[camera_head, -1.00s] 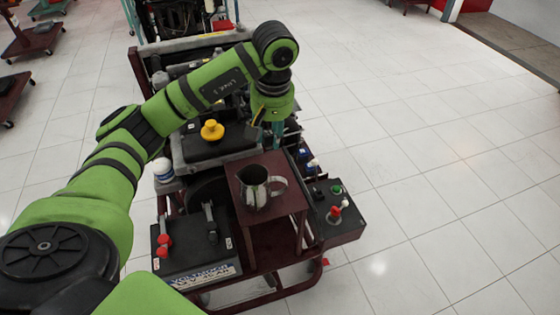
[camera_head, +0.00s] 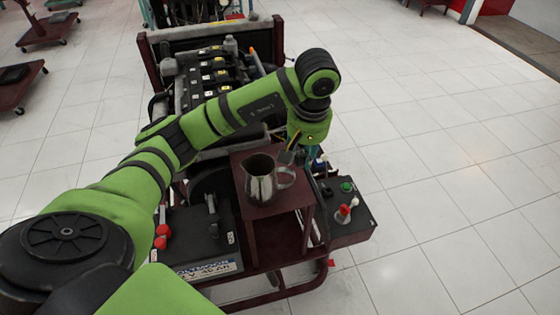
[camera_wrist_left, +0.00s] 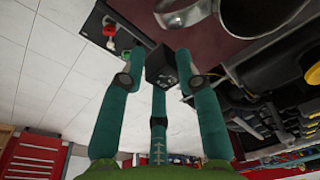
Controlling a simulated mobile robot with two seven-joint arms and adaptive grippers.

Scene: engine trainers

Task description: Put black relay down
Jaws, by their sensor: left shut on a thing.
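The black relay (camera_wrist_left: 162,67) is a small dark cube in the left wrist view. It sits between the teal fingers of my left gripper (camera_wrist_left: 160,60), which is shut on it. In the head view my left wrist hangs over the right side of the engine stand, just beyond the metal pitcher (camera_head: 264,180). There the fingers are largely hidden by the wrist, and I cannot make out the relay. In the wrist view the pitcher (camera_wrist_left: 262,14) shows at the top, near the relay. My right gripper is not in view.
The pitcher stands on a small dark red table (camera_head: 285,204) on the stand. A control box (camera_head: 346,212) with red and green knobs is at right, and a black battery (camera_head: 196,240) at left. The engine (camera_head: 205,80) lies behind my arm. The floor at right is clear.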

